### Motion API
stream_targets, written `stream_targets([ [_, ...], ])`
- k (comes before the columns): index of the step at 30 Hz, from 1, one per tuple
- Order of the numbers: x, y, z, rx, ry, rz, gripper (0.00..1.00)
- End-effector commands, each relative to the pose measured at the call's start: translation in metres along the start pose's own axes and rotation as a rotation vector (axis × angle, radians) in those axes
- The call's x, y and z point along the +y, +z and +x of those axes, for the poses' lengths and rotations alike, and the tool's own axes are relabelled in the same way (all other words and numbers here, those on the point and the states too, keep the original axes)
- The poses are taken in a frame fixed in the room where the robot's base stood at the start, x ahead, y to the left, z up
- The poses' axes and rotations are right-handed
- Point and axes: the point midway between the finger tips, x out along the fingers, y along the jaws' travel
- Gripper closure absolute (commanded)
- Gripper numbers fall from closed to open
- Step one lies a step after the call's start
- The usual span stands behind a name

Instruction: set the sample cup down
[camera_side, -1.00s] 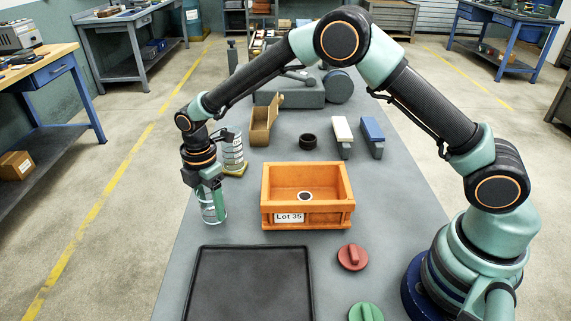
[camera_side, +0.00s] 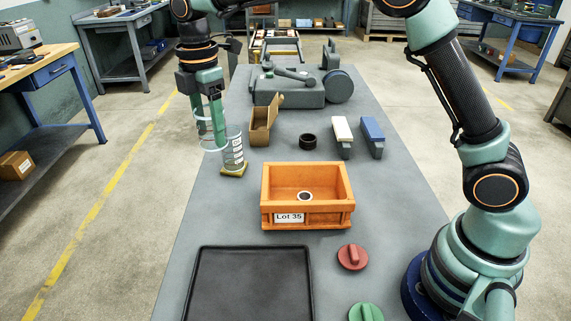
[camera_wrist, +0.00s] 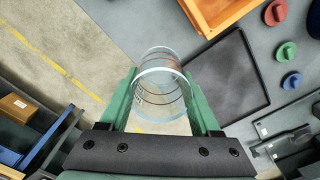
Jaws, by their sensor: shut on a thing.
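The sample cup is a clear cup, hard to make out in the side view (camera_side: 210,147). It shows larger in the wrist view (camera_wrist: 160,112), with its round rim facing the camera. My gripper (camera_side: 209,132) is shut on it, with one green finger on each side. The cup hangs raised at the left edge of the grey bench (camera_side: 222,221). I cannot tell whether the two touch.
An orange Lot 35 bin (camera_side: 335,216) with a small ring inside stands mid-bench. A black tray (camera_side: 255,247) lies in front, beside red (camera_side: 352,257) and green (camera_side: 366,312) knobs. A tan open box (camera_side: 259,137), black ring (camera_side: 308,141) and white and blue blocks stand behind.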

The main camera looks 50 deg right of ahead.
Motion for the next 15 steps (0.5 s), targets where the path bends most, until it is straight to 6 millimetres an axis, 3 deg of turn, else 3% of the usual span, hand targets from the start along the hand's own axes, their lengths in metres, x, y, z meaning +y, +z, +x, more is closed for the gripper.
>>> stream_targets([
  [8, -0.028, 0.128, -0.012, 0.001, 0.003, 0.389, 0.90],
  [15, -0.091, 0.227, -0.012, 0.001, 0.004, 0.773, 0.90],
])
